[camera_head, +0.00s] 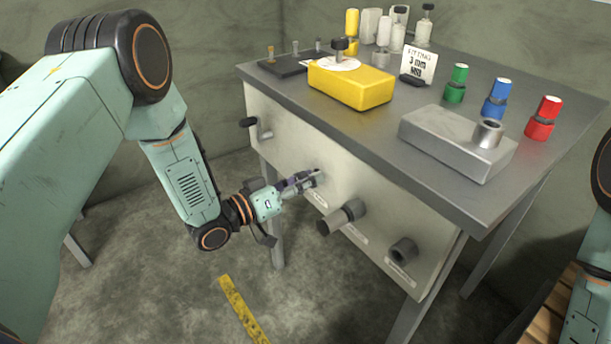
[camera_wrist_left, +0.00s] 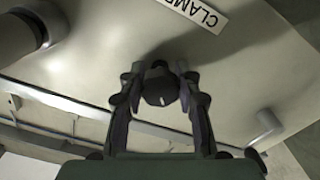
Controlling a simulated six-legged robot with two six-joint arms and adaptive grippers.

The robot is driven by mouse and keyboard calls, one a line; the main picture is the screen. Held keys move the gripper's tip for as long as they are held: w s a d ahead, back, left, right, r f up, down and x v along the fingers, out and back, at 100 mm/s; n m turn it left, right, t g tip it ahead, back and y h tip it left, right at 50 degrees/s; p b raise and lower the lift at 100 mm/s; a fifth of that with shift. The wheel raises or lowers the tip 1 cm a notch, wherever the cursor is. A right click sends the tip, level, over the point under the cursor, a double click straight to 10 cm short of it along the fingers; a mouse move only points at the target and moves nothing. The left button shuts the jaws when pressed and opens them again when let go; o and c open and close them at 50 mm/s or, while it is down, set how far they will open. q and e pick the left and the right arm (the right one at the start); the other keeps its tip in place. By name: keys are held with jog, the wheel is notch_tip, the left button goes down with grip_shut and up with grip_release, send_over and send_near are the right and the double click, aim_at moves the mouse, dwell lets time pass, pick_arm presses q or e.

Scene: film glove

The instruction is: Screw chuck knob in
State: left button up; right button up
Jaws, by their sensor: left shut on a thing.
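My left gripper (camera_head: 300,183) reaches the front panel of the grey bench, and its fingers are shut around a small dark knob. In the left wrist view the dark knob (camera_wrist_left: 160,86) sits between the two fingers (camera_wrist_left: 160,95), close to the panel. A white label (camera_wrist_left: 203,12) beside it shows letters beginning "CLAM"; the rest is cut off. The knob is mostly hidden by the gripper in the head view. I cannot read which knob is the chuck knob. My right gripper is outside the view; only part of that arm shows at the right edge.
On the front panel (camera_head: 290,150), a crank handle (camera_head: 252,123) sits left; a thick cylindrical knob (camera_head: 341,216) and a dark round fitting (camera_head: 403,250) sit right. The benchtop holds a yellow block (camera_head: 350,88), a grey block (camera_head: 450,145) and coloured bottles. Floor in front is open.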

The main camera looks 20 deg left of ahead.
pick_arm(q)
jog(key=m+p, duration=0.1)
jog(key=m, duration=0.3)
jog(key=shift+m+p, duration=0.6)
jog(key=shift+m, duration=1.5)
jog(key=o, duration=1.2)
jog(key=shift+a, duration=0.1)
jog(key=v, duration=1.1)
jog(key=shift+s+a, duration=0.25)
jog(key=shift+s, duration=0.1)
